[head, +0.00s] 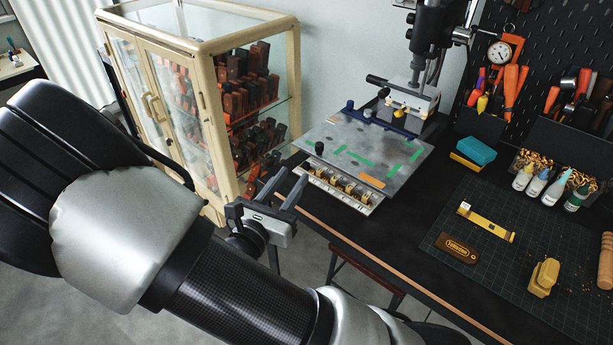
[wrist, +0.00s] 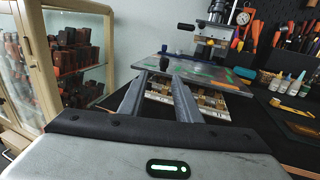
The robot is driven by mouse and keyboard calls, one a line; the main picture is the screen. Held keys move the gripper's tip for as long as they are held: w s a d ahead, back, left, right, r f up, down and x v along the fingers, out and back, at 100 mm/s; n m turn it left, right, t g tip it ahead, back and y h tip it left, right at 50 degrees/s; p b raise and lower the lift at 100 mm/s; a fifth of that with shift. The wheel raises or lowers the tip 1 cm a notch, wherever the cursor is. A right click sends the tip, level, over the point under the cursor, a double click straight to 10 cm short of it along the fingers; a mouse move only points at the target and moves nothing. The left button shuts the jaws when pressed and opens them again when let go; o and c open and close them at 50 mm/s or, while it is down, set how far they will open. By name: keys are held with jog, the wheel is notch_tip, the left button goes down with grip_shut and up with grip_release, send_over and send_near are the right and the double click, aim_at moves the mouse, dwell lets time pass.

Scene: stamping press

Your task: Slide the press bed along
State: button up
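The press bed (head: 375,150) is a flat grey plate with green tape marks and an orange label, under the press head (head: 410,95). A small black knob (head: 319,148) stands at its near left corner. My gripper (head: 292,180) is at the front left of the bed, a little short of it. Its two fingers are apart, with nothing held. In the wrist view the bed (wrist: 205,72) lies ahead, and the dark knob (wrist: 166,66) appears between and just beyond the fingertips (wrist: 159,80).
A tray of type blocks (head: 340,187) sits beneath the bed's front. A glass cabinet (head: 205,90) stands close on the left. The workbench (head: 410,215) holds a cutting mat (head: 500,250) with brass pieces on the right. Tools hang on a pegboard (head: 550,35) behind.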

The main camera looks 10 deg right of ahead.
jog(key=b+x, duration=0.2)
jog(key=x, duration=0.5)
jog(key=shift+w+d+f, duration=0.1)
jog(key=shift+w+d, duration=0.05)
jog(key=shift+w, duration=0.05)
jog(key=shift+w+d, duration=0.15)
jog(key=shift+w, duration=0.15)
jog(key=shift+c, duration=0.3)
jog(key=shift+s, duration=0.1)
grip_shut()
jog(key=shift+c, duration=0.9)
grip_release()
jog(key=shift+s, duration=0.1)
